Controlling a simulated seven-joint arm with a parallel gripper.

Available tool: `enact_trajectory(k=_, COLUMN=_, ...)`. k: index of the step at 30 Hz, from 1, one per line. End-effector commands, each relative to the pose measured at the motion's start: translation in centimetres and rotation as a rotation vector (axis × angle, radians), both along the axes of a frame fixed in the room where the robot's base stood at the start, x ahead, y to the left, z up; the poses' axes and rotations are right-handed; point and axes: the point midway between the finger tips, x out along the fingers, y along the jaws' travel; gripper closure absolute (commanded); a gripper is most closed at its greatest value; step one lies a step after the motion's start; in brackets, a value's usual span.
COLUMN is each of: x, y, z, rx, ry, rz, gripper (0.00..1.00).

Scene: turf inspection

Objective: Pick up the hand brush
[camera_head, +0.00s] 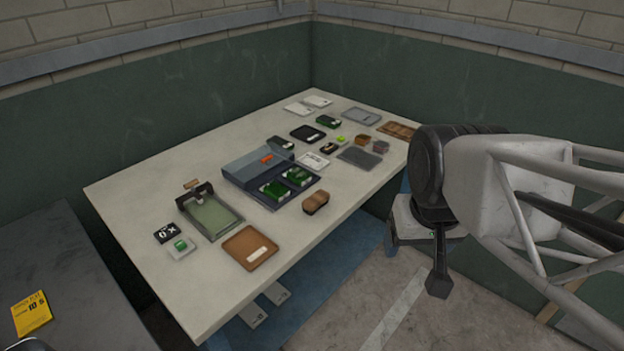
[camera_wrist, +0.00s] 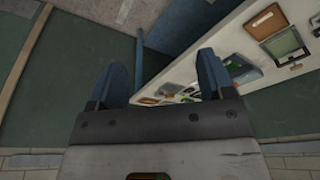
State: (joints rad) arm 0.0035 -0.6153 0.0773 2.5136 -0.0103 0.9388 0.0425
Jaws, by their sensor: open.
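The hand brush appears to be the small brown block-like thing (camera_head: 316,203) lying near the front edge of the pale table, just right of the dark blue tray. Its bristles are too small to make out. My gripper (camera_wrist: 162,80) shows in the wrist view with its two blue fingers wide apart and nothing between them. It is off the table's side, over the floor and wall, away from the brush. In the head view my arm is at the right, and the fingers cannot be made out there. I cannot pick out the brush surely in the wrist view.
The pale table (camera_head: 140,220) carries a dark blue tray (camera_head: 236,178) with green boards, a green clipboard-like tray (camera_head: 213,217), a brown tray (camera_head: 250,247) and several small items at the back right. Green walls stand behind it. A dark bench (camera_head: 75,270) is at the left.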

Motion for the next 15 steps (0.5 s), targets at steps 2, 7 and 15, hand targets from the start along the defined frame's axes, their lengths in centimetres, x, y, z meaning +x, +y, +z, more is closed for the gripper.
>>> enact_trajectory(k=2, x=1.0, y=0.2, z=0.0, rx=0.005, ry=0.009, rz=-0.014, gripper=0.26)
enact_trajectory(k=7, x=4.2, y=0.7, z=0.3, rx=0.020, ry=0.025, rz=-0.067, gripper=0.26)
enact_trajectory(k=15, x=10.7, y=1.9, z=-0.2, rx=0.046, ry=0.060, rz=-0.178, gripper=0.26)
